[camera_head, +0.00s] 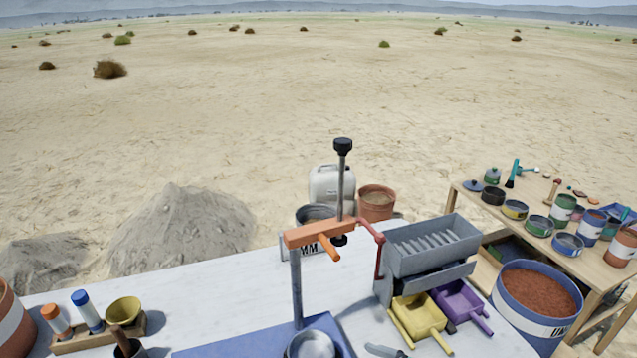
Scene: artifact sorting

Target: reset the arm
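Neither of my arms nor grippers shows in the head view. A white table (240,306) fills the lower part of the picture. On it stands a press with an orange crossbar (310,233), a black-topped screw (342,180) and a blue base (250,340). A metal bowl (311,345) sits on the base, cut by the lower edge. To its right is a grey sorting box (432,244) with a red crank (378,250). A yellow scoop tray (418,316) and a purple one (458,300) lie at its foot.
A wooden rack (98,335) with bottles and a brass cup stands at the left. A large blue bucket (538,297) of reddish soil stands at the right, near a wooden table (480,212) with several tins. A white canister (331,187) and terracotta pot (376,203) stand behind. The white table's middle left is clear.

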